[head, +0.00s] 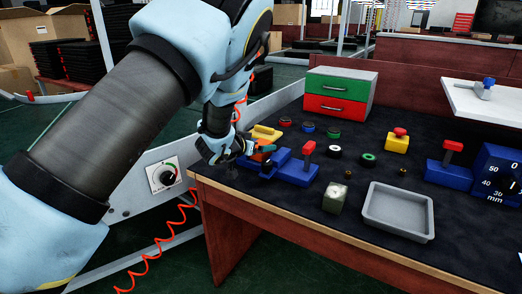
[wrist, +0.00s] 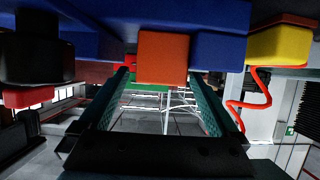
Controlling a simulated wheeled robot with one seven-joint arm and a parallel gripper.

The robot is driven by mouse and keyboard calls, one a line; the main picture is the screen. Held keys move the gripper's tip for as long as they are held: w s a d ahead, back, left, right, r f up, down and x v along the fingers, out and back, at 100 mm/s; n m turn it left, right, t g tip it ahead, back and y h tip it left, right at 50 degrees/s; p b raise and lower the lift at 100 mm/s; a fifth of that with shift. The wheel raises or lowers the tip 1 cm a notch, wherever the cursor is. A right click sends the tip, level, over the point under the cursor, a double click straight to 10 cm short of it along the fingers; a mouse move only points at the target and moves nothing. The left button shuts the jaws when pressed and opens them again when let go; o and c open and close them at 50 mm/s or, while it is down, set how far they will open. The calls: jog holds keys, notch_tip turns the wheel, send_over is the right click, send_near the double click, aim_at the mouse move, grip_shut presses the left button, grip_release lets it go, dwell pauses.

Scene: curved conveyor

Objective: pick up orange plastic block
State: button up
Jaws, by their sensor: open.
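The orange plastic block (wrist: 162,57) shows in the wrist view, against a blue block and between the lines of my two fingers. In the head view a small orange patch of it (head: 258,157) shows beside my gripper (head: 266,149), at the table's left end; the rest is hidden by the fingers. In the wrist view my gripper (wrist: 158,78) is open, with one finger on each side of the orange block's near face. I cannot tell whether either finger touches it.
Blue blocks (head: 296,172) with a red-topped lever adjoin the gripper. A yellow block (head: 266,133) lies just behind. A green-and-red drawer box (head: 338,95) stands at the back. A grey tray (head: 398,212) and a metal cube (head: 335,198) are at the front right.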

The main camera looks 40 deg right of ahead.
jog(key=c, duration=1.5)
jog(key=shift+c, duration=0.2)
jog(key=shift+r, duration=0.15)
